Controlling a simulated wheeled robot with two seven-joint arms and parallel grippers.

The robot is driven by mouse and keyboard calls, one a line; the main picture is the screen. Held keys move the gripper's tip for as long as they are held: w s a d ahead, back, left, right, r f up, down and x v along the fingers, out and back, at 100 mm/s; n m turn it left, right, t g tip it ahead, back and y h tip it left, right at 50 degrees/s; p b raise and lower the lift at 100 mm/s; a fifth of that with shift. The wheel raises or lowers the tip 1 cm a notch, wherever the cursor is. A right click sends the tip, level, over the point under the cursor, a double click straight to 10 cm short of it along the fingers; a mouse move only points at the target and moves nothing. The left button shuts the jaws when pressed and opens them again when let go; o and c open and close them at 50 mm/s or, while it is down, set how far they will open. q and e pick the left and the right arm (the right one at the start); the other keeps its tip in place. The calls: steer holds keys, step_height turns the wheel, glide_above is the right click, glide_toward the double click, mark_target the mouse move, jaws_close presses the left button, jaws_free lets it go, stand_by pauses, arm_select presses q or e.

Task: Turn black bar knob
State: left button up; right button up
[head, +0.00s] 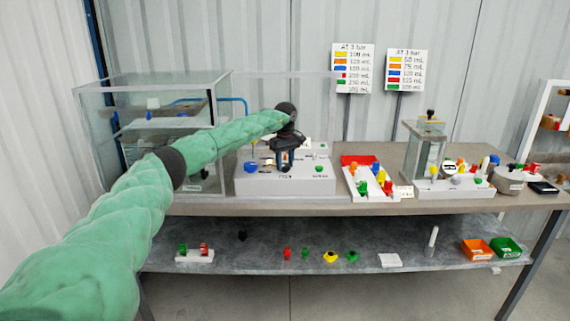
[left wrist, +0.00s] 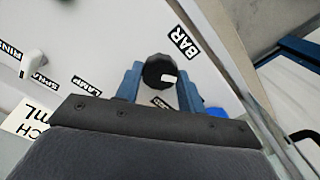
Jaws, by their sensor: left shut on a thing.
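The black bar knob (left wrist: 158,68) is a round, ridged knob with a white mark, beside a label reading BAR (left wrist: 180,43) in the left wrist view. It sits on a white panel (left wrist: 110,35). My left gripper (left wrist: 160,80) has one blue finger on each side of the knob and is shut on it. In the head view my left gripper (head: 285,158) points down at the white pump box (head: 300,186) on the bench and mostly hides the knob. My right gripper is in neither view.
A clear-walled tank (head: 215,110) stands left of the box. A white tray of coloured knobs (head: 378,190) and a smaller rig (head: 455,188) stand to the right. A lower shelf (head: 270,262) holds small coloured parts. Two volume signs (head: 353,68) stand behind.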

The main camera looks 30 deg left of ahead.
mark_target(285, 165)
arm_select(q)
steer(key=shift+a+r+m, duration=0.1)
steer(key=shift+r+m, duration=0.05)
steer(key=shift+m, duration=0.75)
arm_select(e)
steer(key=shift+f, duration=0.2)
arm_select(q)
steer(key=shift+m, duration=0.4)
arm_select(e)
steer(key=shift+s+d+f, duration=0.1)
arm_select(q)
steer(key=o, duration=0.8)
steer(key=shift+o, duration=0.9)
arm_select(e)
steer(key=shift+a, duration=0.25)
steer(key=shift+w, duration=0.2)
arm_select(q)
step_height(285, 165, up, 7)
steer(key=shift+f+b, duration=0.1)
steer(key=shift+b, duration=0.8)
steer(key=shift+r, duration=0.4)
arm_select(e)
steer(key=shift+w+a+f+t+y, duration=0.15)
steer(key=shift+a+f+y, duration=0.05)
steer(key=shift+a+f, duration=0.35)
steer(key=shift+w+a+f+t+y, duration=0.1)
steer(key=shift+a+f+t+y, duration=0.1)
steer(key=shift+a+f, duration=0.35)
